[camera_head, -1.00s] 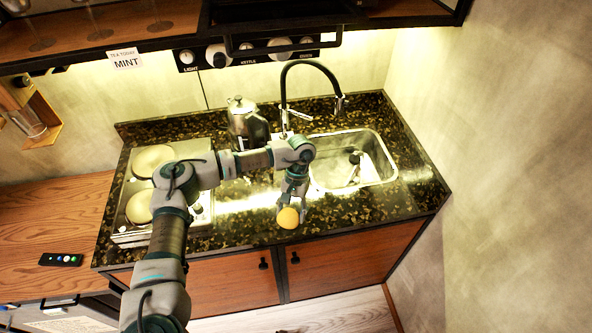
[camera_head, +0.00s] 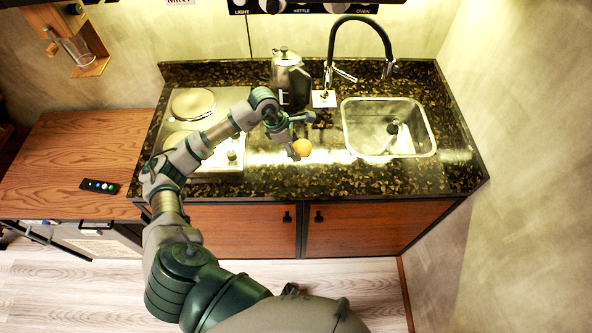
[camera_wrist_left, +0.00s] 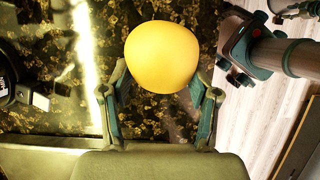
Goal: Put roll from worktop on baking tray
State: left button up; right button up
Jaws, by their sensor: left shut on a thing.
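The roll (camera_head: 302,147) is a smooth, round, yellow-orange piece. It also shows large in the left wrist view (camera_wrist_left: 161,55). My left gripper (camera_head: 294,150) is shut on it, with one finger on each side of its lower part in the wrist view. The roll is over the dark speckled worktop (camera_head: 320,178), between the hob and the sink; I cannot tell its exact height. No baking tray can be made out in these views. My right gripper cannot be made out.
A hob (camera_head: 233,178) with round plates is left of the roll. A sink (camera_head: 430,140) and black tap (camera_head: 333,45) are to the right.

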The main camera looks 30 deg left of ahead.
aim_at(297, 169)
pick_arm(q)
jog(key=shift+a+f, duration=0.1)
jog(key=shift+a, duration=0.15)
notch_tip(297, 169, down, 9)
jog(key=shift+f+p, duration=0.1)
jog(key=shift+p, duration=0.4)
jog(key=shift+f, duration=0.15)
jog(key=shift+f, duration=0.1)
jog(key=shift+f+b, duration=0.25)
jog(key=shift+b, duration=0.15)
jog(key=o, duration=1.2)
jog(key=shift+c, duration=0.2)
